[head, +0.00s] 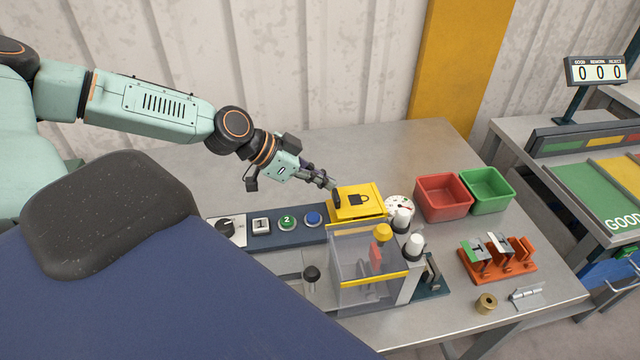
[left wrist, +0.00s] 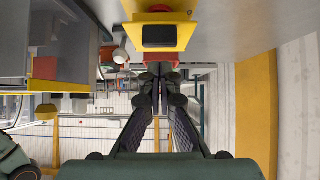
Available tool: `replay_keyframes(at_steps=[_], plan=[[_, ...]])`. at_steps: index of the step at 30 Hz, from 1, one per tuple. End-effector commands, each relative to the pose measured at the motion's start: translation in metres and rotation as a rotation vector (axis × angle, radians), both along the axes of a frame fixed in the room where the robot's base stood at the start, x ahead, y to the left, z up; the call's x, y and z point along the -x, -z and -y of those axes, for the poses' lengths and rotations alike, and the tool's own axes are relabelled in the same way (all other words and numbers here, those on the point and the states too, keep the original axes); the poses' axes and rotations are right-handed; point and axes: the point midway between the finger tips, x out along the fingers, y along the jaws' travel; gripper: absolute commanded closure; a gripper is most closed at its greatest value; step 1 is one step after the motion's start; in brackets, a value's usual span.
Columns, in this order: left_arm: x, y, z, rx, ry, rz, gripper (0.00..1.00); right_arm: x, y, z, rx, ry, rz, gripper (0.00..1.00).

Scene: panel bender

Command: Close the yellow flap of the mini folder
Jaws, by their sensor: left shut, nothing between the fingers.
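The mini folder stands on the steel table, with a clear guard (head: 365,268) at its front. Its yellow flap (head: 358,201) carries a black padlock sign and a dark grip at its left side. The flap looks raised at an angle, but I cannot tell how far open it is. My left gripper (head: 331,184) is shut and empty, with its fingertips close to the flap's upper left corner. In the left wrist view the shut fingers (left wrist: 160,85) point toward the yellow part (left wrist: 185,33) with its black grip. I cannot tell whether they touch it. My right gripper is out of view.
A control strip (head: 261,238) with a dial and buttons runs left of the flap. Red (head: 443,196) and green (head: 487,191) bins sit farther right. The table behind the flap is clear.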

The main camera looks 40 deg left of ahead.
Motion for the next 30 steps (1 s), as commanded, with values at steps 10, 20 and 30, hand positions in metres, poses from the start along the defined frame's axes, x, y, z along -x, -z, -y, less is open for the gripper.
replay_keyframes(at_steps=[10,20,30], plan=[[0.014,-0.003,-0.01,0.002,-0.004,-0.005,1.0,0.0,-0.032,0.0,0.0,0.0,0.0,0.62],[0.038,0.007,-0.033,-0.005,-0.006,-0.004,1.0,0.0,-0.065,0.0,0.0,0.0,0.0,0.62],[0.106,0.047,-0.054,-0.153,0.224,-0.117,1.0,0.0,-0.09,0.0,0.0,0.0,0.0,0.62]])
